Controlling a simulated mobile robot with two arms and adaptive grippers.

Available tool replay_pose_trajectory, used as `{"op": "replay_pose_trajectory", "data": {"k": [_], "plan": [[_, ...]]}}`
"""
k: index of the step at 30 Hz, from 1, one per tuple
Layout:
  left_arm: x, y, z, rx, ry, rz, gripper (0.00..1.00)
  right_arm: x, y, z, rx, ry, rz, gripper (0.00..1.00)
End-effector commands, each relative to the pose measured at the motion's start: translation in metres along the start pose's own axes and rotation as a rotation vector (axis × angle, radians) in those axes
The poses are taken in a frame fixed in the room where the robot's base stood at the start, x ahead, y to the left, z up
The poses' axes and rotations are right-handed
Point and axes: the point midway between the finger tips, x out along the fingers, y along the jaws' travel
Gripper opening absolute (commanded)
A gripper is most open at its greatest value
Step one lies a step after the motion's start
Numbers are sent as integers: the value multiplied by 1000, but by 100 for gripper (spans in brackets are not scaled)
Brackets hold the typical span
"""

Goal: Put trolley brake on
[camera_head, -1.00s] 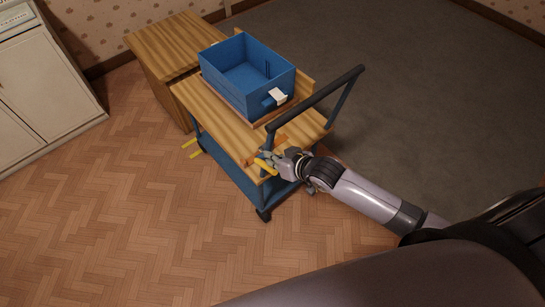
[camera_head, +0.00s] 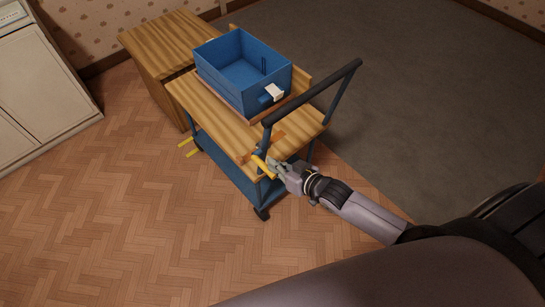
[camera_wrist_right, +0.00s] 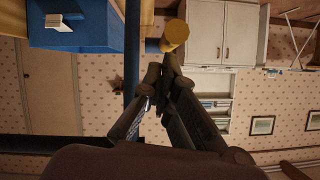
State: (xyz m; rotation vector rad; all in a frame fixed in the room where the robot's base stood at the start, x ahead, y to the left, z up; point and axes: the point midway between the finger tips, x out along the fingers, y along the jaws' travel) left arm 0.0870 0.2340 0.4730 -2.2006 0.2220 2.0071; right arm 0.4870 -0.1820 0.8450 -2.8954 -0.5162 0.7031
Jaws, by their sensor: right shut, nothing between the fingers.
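The trolley (camera_head: 222,123) has a wooden top, a blue frame and a dark push handle (camera_head: 318,92) on its right. A yellow lever (camera_head: 263,167) sticks out from the near handle post. In the right wrist view the lever (camera_wrist_right: 175,34) shows nearly end-on, just beyond the fingertips. My right gripper (camera_head: 274,163) is shut and empty beside the lever; whether it touches the lever I cannot tell. The shut fingers also show in the right wrist view (camera_wrist_right: 163,70). My left gripper is not in view.
A blue crate (camera_head: 225,67) with a white label sits on the trolley top. A wooden cabinet (camera_head: 157,72) stands close behind, and a pale cupboard (camera_head: 45,80) is at left. The parquet in front is clear.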

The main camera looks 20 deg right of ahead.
Motion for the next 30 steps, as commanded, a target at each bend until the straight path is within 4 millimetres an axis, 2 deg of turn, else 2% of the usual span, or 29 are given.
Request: {"op": "replay_pose_trajectory", "data": {"k": [1, 7, 8, 9, 18, 24, 30], "plan": [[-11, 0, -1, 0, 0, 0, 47, -4, -1, -11, -1, 1, 0, 0], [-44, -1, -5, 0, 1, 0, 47, -12, -4, -45, -1, 4, 1, 0], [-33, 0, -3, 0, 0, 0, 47, -17, -2, -31, 1, -2, 1, 0], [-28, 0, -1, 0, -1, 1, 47, -26, -1, -26, 0, -3, 1, 0], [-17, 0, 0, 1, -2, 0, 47, -83, 0, -17, 0, 0, 0, 0], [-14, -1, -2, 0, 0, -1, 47, -102, 1, -14, 0, 1, 1, 0], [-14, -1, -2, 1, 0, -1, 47, -106, 1, -15, 0, 3, 0, 0]]}}
